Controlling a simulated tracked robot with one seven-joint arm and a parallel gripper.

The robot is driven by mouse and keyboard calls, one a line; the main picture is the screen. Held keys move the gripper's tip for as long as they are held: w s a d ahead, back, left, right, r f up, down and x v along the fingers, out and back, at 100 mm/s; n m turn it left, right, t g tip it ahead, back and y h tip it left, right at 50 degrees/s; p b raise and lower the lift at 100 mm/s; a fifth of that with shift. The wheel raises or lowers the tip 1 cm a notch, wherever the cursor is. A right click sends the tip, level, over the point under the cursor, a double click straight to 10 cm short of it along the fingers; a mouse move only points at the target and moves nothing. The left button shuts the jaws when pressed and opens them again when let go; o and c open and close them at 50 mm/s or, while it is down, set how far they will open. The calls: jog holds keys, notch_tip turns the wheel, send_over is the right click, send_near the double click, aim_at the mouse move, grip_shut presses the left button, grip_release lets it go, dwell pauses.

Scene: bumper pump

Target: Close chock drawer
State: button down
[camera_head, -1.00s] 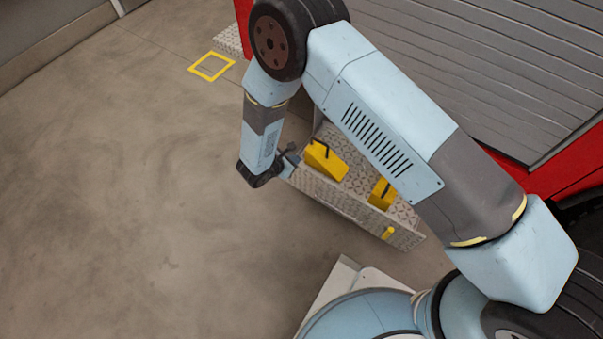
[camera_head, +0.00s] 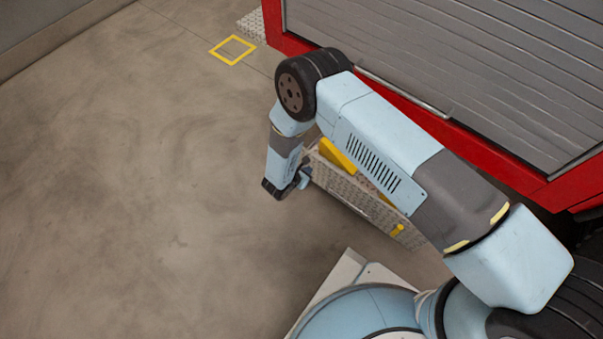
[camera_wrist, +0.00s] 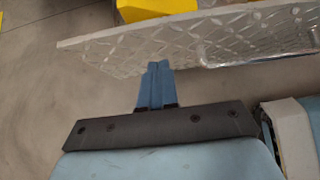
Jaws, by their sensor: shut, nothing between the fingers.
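The chock drawer (camera_head: 352,192) is a diamond-plate metal drawer standing out from the red vehicle, partly hidden behind my arm. Yellow chocks (camera_head: 336,156) show inside it. My gripper (camera_head: 304,179) is at the drawer front's left end, fingers shut and empty. In the wrist view the shut blue fingers (camera_wrist: 158,72) reach up to the diamond-plate drawer front (camera_wrist: 190,42). I cannot tell whether they touch it. A yellow chock (camera_wrist: 145,9) shows beyond the front's top edge.
The red vehicle (camera_head: 470,155) with a grey roller shutter (camera_head: 480,70) stands behind the drawer. A yellow square outline (camera_head: 232,50) is marked on the floor at the back. The concrete floor to the left is clear.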

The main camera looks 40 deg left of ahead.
aim_at(319, 162)
jog(key=w, duration=0.2)
jog(key=w+f, duration=0.1)
jog(key=w, duration=0.1)
jog(key=shift+w+f, duration=0.1)
jog(key=shift+w, duration=0.55)
